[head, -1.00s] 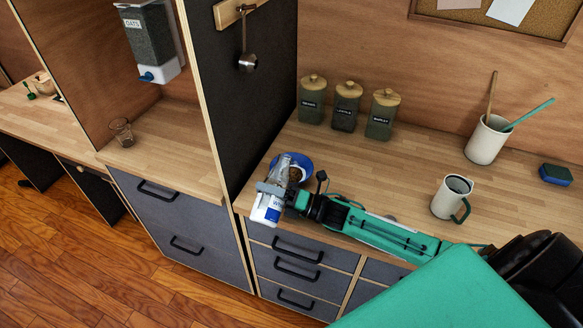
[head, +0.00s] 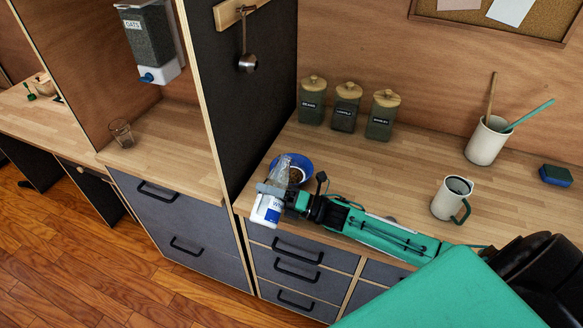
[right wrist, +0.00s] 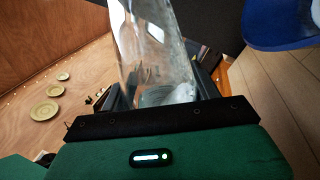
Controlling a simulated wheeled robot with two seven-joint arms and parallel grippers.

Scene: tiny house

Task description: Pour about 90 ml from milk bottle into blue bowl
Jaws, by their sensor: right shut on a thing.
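The milk bottle (head: 265,211) has a clear upper part and a white lower part with a blue-and-white label. My right gripper (head: 273,189) is shut around its middle at the counter's front edge. The bottle's clear top leans up and right in the head view, overlapping the left side of the blue bowl (head: 306,163). The bowl sits on the counter and holds something brown. In the right wrist view the clear bottle (right wrist: 150,45) rises from the jaws, and the blue bowl (right wrist: 282,30) is at the upper right. No falling stream is visible. My left gripper is out of view.
Three lidded jars (head: 346,108) stand behind on the counter (head: 400,165). A dark panel (head: 250,100) rises to the left of the bowl.

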